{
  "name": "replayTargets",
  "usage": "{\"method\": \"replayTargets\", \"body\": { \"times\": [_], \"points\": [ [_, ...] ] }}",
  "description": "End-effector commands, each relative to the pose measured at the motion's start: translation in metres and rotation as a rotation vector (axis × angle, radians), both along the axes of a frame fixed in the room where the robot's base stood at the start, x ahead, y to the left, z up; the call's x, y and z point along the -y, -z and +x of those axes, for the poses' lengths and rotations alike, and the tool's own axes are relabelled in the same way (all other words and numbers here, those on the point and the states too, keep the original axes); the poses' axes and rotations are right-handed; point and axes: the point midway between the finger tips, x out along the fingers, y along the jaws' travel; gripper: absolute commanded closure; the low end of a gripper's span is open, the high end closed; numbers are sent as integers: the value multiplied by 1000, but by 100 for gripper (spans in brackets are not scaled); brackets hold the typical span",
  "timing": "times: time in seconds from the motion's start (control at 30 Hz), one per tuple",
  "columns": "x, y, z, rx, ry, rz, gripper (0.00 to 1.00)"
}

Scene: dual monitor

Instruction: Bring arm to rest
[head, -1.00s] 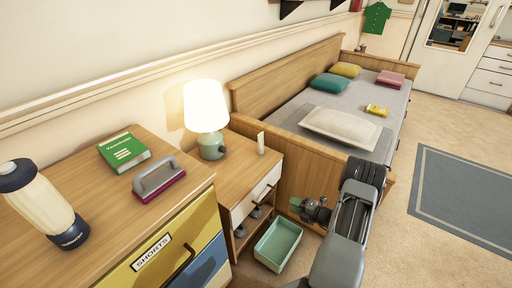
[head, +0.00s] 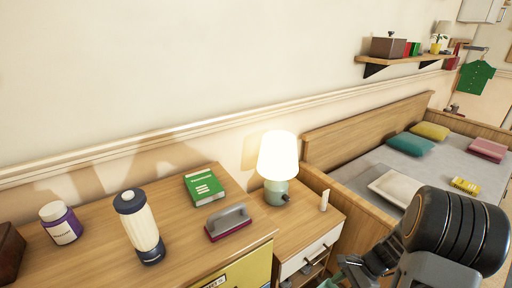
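My arm reaches in from the lower right of the head view, with its thick dark joint in front of the bed. My gripper (head: 358,272) points left and down beside the nightstand, at the bottom edge of the picture. Its fingertips are small and partly cut off, so I cannot tell whether they are open or shut. A bit of green shows by the fingertips; whether it is held cannot be seen.
The nightstand (head: 318,216) carries a lit lamp (head: 278,160). The dresser (head: 95,240) to the left holds a blender bottle (head: 140,228), a green book (head: 203,187), a brush-like tool (head: 228,222) and a purple jar (head: 61,223). The bed (head: 350,178) is behind my arm.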

Motion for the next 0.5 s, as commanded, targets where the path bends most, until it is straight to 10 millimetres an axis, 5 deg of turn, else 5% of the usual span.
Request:
{"method": "replayTargets", "body": {
  "times": [0.03,0.1,0.3,0.5],
  "points": [
    [-6,-45,-4,81,-163,-75,63],
    [-12,-84,-11,179,-388,-171,63],
    [-31,-192,-26,412,-903,-426,63],
    [-55,-279,-35,585,-1133,-610,63]
  ]
}}
